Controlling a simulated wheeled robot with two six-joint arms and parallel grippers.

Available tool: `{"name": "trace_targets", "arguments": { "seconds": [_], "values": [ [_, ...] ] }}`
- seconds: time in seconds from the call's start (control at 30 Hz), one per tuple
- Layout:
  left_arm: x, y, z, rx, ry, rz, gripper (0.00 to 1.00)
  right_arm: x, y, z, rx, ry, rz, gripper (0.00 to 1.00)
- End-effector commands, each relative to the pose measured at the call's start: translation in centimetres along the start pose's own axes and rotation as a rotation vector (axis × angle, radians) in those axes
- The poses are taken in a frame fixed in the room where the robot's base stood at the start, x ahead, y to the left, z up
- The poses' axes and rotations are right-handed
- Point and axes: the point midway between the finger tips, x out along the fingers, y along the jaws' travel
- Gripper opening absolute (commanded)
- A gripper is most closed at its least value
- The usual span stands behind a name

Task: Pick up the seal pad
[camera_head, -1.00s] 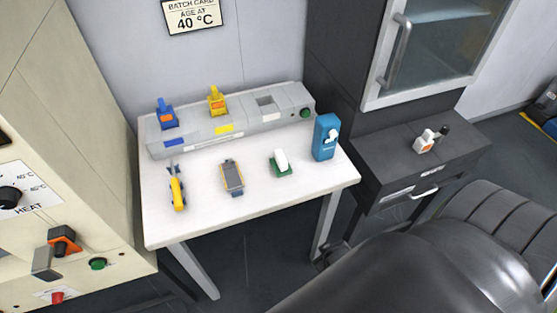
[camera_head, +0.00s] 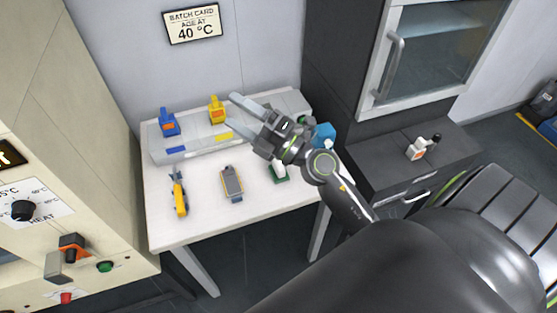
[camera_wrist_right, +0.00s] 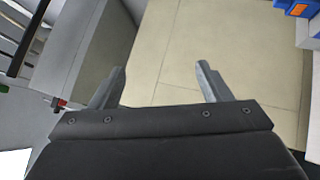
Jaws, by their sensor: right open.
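No part is clearly labelled as the seal pad, so I cannot tell which it is. Candidates are a blue handled block (camera_head: 169,124) and a yellow handled block (camera_head: 216,112) on the grey rack (camera_head: 196,152), and a small white piece on a green base (camera_head: 280,180), partly hidden by my right arm. My right gripper (camera_head: 231,109) is open and empty, reaching in from the right above the rack, its fingertips pointing left near the yellow block in the picture. Its parted fingers also show in the right wrist view (camera_wrist_right: 160,78). My left gripper is out of view.
On the white table (camera_head: 205,222) lie a yellow tool (camera_head: 180,197) and a grey flat cell (camera_head: 232,182). A blue dispenser (camera_head: 325,133) is partly hidden by my arm. A beige heater cabinet (camera_head: 75,170) stands left; a dark cabinet (camera_head: 375,160) stands right.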

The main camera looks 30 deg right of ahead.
Motion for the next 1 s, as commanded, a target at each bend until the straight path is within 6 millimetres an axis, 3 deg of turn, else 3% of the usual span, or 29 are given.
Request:
{"name": "trace_targets", "arguments": {
  "seconds": [0.17, 0.33, 0.47, 0.6, 0.8, 1.0],
  "values": [
    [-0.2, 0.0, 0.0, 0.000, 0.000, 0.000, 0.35, 1.6, -3.3, -3.8, -0.254, 0.317, -0.188, 0.71],
    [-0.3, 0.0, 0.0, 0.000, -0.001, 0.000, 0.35, 0.8, -8.1, -4.3, -0.466, 0.553, -0.466, 0.71],
    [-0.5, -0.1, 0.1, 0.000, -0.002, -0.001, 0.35, -0.9, -11.4, -2.4, -0.597, 0.674, -0.733, 0.71],
    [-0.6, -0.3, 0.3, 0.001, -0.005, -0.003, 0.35, -3.5, -13.4, 1.3, -0.691, 0.736, -1.052, 0.71],
    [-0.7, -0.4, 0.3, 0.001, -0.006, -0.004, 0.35, -7.0, -13.2, 6.1, -0.725, 0.720, -1.436, 0.71],
    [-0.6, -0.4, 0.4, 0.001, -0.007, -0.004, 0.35, -8.9, -12.5, 8.1, -0.712, 0.683, -1.616, 0.71]
  ]
}}
